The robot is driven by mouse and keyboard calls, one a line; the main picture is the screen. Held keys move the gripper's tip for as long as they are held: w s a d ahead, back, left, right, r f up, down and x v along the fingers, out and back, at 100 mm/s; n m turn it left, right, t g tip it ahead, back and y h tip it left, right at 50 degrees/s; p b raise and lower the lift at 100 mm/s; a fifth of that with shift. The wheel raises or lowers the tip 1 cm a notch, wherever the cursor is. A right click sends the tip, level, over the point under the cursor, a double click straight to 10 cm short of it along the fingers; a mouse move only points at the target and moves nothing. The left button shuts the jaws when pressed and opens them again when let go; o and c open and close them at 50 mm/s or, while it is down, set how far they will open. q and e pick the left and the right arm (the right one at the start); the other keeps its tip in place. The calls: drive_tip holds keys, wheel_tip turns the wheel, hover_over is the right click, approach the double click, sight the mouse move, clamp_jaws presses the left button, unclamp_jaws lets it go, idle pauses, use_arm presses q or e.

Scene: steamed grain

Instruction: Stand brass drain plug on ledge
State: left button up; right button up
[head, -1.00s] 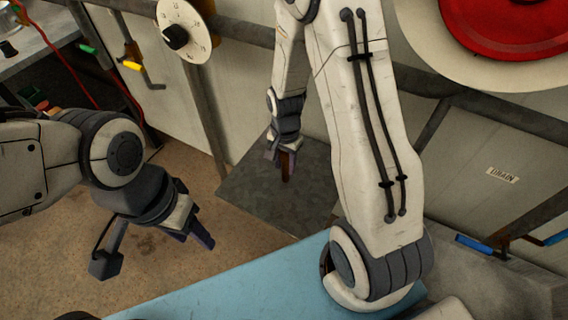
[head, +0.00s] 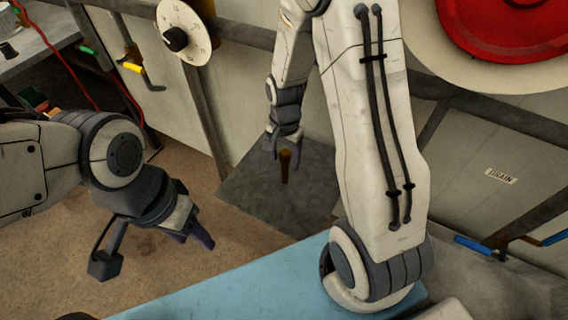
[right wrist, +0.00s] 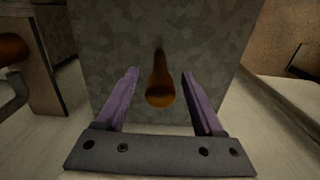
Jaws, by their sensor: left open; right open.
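The brass drain plug (head: 285,166) is a small brown-orange peg and looks upright on the grey metal ledge (head: 250,188). In the right wrist view the plug (right wrist: 160,85) shows against the mottled grey ledge (right wrist: 110,65), between the lines of my purple fingers, with a gap on each side. My right gripper (head: 285,148) is open at the plug's upper end, just behind it in the head view; it also shows in the right wrist view (right wrist: 160,73). My left gripper (head: 192,234) is open and empty over the brown floor, left of the ledge.
A grey rail and post (head: 208,120) run along the pale wall panels behind the ledge. A white dial (head: 185,48), yellow-handled valve (head: 132,67) and red wheel (head: 505,30) are above. A blue surface (head: 235,285) lies in front. A blue-handled valve (head: 473,244) is at right.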

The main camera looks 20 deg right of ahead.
wheel_tip(320, 180, up, 8)
drive_tip(key=shift+p, duration=0.35)
drive_tip(key=shift+a+r, duration=0.15)
drive_tip(key=shift+r, duration=0.2)
drive_tip(key=s+a+r+n, duration=0.4)
drive_tip(key=s+a+n, duration=0.3)
drive_tip(key=s+n, duration=0.2)
drive_tip(key=s+a+r+n+y, duration=0.1)
drive_tip(key=s+a+r+n, duration=0.3)
drive_tip(key=s+a+n, duration=0.4)
drive_tip(key=s, duration=0.3)
drive_tip(key=shift+r+n, duration=0.15)
drive_tip(key=shift+n, duration=0.25)
